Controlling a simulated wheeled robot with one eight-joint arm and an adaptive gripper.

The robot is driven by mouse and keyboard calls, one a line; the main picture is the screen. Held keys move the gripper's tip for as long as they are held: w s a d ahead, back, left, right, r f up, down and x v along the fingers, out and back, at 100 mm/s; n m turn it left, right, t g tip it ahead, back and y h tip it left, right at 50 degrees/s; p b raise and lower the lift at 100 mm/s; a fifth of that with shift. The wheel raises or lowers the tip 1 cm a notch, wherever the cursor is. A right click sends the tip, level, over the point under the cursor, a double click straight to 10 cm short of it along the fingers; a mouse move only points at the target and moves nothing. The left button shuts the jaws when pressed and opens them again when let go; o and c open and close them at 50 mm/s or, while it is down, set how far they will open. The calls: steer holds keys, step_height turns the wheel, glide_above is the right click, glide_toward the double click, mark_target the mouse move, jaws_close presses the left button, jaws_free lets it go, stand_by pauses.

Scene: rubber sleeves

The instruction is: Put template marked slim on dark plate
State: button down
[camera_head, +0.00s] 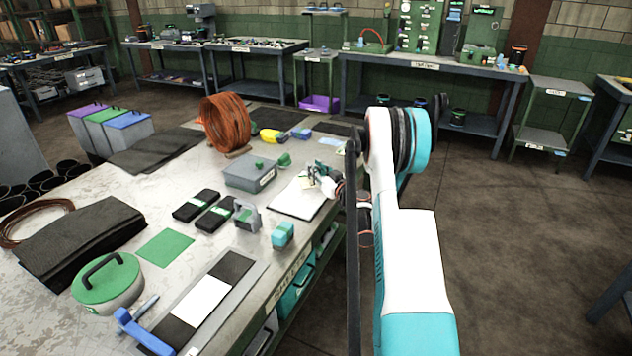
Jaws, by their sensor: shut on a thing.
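My gripper (316,176) is small in the view, over the far right part of the workbench, and it is shut on a small pale piece (308,184). The piece is mostly hidden by the fingers, and I cannot read any marking on it. Two dark flat pieces with pale green bands, one left (196,205) and one right (216,214), lie left of the sheet. I cannot tell which dark thing is the plate, and no "slim" label is readable.
A grey box (250,175) stands left of my gripper. A grey-green device (247,216) and a teal block (283,235) stand near the bench's right edge. An orange coil (225,122) stands behind. A green-lidded pot (107,283) is at front left.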

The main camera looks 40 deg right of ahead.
steer(key=shift+f+b, duration=0.55)
steer(key=shift+f, duration=1.25)
steer(key=shift+f, duration=0.1)
steer(key=c, duration=1.3)
jaws_free()
steer(key=shift+c, duration=0.2)
